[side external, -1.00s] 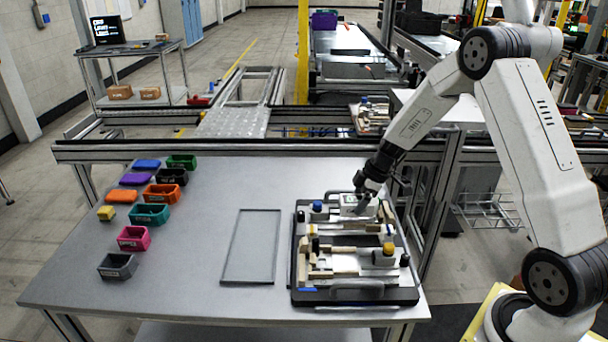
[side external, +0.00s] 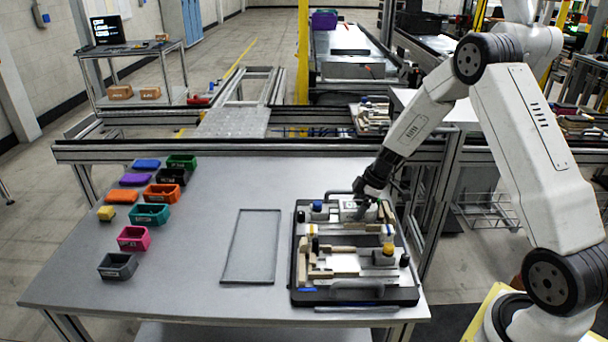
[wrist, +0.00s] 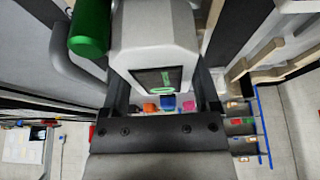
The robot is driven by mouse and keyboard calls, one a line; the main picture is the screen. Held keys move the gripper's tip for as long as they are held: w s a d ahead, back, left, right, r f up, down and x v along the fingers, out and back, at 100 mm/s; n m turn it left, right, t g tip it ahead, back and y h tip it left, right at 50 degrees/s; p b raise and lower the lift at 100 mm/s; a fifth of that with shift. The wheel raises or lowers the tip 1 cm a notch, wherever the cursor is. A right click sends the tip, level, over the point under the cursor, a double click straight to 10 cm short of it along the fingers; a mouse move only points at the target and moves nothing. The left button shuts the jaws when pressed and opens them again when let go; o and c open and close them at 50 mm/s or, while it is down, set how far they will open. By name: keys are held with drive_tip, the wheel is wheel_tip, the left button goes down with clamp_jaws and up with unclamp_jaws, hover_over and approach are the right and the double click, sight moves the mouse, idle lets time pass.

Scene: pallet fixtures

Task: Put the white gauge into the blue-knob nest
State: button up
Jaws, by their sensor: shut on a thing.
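The white gauge (wrist: 155,40) is a pale block with a dark screen showing green marks. It sits between the two fingers of my gripper (wrist: 162,88), which is shut on it. In the side external view, my gripper (side external: 365,206) points down at the back of the pallet (side external: 300,294), and the white gauge (side external: 348,206) shows there, partly covered by the fingers. The blue knob (side external: 317,207) stands just left of it. I cannot tell whether the gauge touches the pallet. A green knob (wrist: 89,30) stands close beside the gauge in the wrist view.
The pallet also carries a yellow knob (side external: 389,248), black knobs, wooden strips and a front handle (side external: 357,289). An empty grey tray (side external: 234,271) lies left of it. Several coloured bins, including a pink one (side external: 133,238), stand at the table's left. Bare table lies between.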

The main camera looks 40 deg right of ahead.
idle(0.3)
drive_tip(key=o, duration=1.3)
drive_tip(key=shift+f, duration=0.1)
drive_tip(key=shift+c, duration=0.2)
drive_tip(key=shift+v, duration=3.95)
